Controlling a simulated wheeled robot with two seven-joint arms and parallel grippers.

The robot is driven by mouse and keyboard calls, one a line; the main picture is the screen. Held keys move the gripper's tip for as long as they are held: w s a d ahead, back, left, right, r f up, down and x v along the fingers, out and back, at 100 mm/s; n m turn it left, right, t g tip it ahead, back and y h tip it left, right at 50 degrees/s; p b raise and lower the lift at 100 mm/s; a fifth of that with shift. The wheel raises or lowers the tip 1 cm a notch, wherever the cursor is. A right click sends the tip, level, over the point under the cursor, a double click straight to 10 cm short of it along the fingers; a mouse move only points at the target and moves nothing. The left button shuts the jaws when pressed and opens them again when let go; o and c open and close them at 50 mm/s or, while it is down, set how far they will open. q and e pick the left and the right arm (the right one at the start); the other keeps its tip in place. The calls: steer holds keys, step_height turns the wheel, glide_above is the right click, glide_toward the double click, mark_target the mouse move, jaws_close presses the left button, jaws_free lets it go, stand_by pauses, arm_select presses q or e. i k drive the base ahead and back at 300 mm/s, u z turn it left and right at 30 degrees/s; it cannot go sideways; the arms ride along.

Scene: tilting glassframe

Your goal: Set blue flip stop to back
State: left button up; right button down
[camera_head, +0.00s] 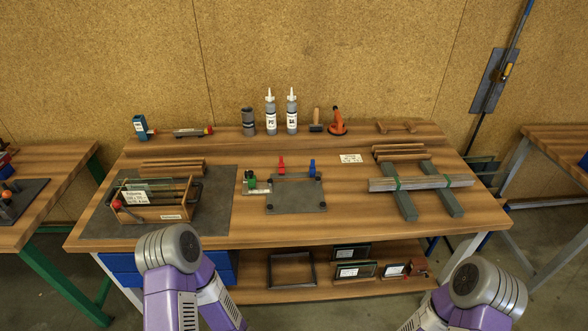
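The blue flip stop (312,168) stands upright at the back right corner of a grey fixture plate (297,198) in the middle of the workbench. A red flip stop (281,166) stands upright at the plate's back edge, left of the blue one. A green part (252,181) sits at the plate's left side on a light metal piece. The blue stop is small here, so its exact setting cannot be told. My two purple and grey arms show at the bottom, well short of the plate. Neither gripper can be seen, and nothing touches the blue stop.
A wooden crate (180,213) holding glass panes stands on a dark mat (218,205) at left. Long strips (420,183) lie across two grey-green bars (402,203) at right. Bottles (291,115) and tools line the back. Bare wood lies in front of the plate.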

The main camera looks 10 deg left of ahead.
mark_target(312, 169)
steer(key=u, duration=0.85)
steer(key=i, duration=0.5)
